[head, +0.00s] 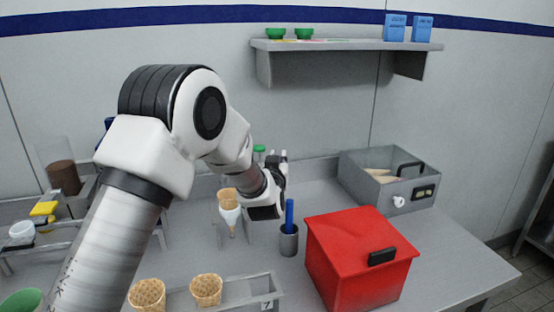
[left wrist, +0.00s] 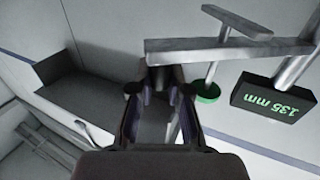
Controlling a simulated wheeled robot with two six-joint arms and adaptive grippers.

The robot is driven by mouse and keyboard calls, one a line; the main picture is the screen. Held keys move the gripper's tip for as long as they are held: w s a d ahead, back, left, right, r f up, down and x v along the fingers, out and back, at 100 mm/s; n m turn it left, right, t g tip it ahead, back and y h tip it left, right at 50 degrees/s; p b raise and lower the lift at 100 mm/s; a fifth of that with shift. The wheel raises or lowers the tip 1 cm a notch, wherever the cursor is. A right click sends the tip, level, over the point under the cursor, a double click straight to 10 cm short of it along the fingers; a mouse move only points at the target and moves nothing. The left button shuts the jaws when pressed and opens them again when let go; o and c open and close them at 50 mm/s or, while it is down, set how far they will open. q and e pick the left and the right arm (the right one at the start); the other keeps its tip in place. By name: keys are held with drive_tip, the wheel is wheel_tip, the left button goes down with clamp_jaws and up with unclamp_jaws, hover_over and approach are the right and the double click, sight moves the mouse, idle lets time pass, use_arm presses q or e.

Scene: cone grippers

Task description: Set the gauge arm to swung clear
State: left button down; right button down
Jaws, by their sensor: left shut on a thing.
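The gauge arm (left wrist: 225,50) is a grey metal bar crossing the upper part of the left wrist view. A post with a green round end (left wrist: 208,92) and a dark block marked "135 mm" (left wrist: 273,97) are beside it. In the head view a small green piece (head: 259,149) shows behind my left arm; most of the gauge is hidden there. My left gripper (left wrist: 160,90) is shut at the bar's left end, with a dark piece between its fingers. In the head view this gripper (head: 279,160) is at the back of the counter. My right gripper is not in view.
A red box (head: 350,250) and a grey bin (head: 415,205) stand on the right. A cup with a blue tool (head: 289,240) stands near my left wrist. Cones sit in a front rack (head: 235,290). A shelf (head: 345,46) hangs above.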

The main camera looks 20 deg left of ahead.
use_arm(q)
drive_tip(key=c, duration=1.1)
unclamp_jaws()
drive_tip(key=v, duration=1.2)
